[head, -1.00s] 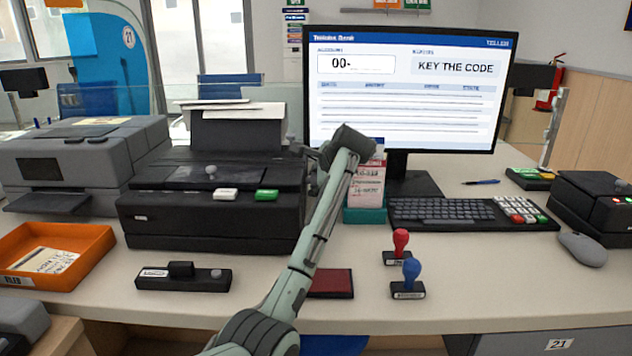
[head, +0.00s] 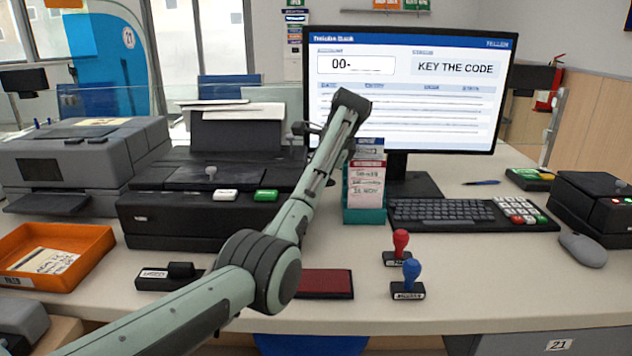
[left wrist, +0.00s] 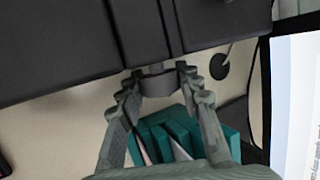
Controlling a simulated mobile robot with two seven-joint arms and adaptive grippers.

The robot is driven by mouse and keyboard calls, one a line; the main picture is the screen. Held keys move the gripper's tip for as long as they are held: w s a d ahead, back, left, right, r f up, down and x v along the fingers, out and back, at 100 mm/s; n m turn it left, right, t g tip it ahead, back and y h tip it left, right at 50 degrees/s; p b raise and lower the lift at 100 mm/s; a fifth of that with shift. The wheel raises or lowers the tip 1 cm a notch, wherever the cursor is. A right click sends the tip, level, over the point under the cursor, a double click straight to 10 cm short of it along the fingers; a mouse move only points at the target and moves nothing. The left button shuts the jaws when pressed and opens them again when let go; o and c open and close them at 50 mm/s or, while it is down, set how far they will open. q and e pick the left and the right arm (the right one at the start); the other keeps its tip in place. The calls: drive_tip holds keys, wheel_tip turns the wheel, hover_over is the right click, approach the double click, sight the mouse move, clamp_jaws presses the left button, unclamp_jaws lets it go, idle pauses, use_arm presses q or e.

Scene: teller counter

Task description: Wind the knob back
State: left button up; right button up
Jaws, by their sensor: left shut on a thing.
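The knob (left wrist: 156,84) shows in the left wrist view as a grey piece at the side of the black printer (left wrist: 70,45). My left gripper (left wrist: 155,78) has its two fingers closed around it, one on each side. In the head view the printer (head: 210,220) stands left of centre, and my left gripper (head: 303,130) is at its right side. The knob's turn angle cannot be told. My right gripper is not in view.
A teal holder (head: 365,216) with slips stands just right of the printer, below my left wrist. The monitor (head: 410,90) is close behind. A red pad (head: 325,284) and two stamps (head: 401,245) (head: 410,280) lie in front. The front right counter is clear.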

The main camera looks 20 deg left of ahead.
use_arm(q)
drive_tip(key=o, duration=1.2)
drive_tip(key=shift+c, duration=0.2)
drive_tip(key=v, duration=1.2)
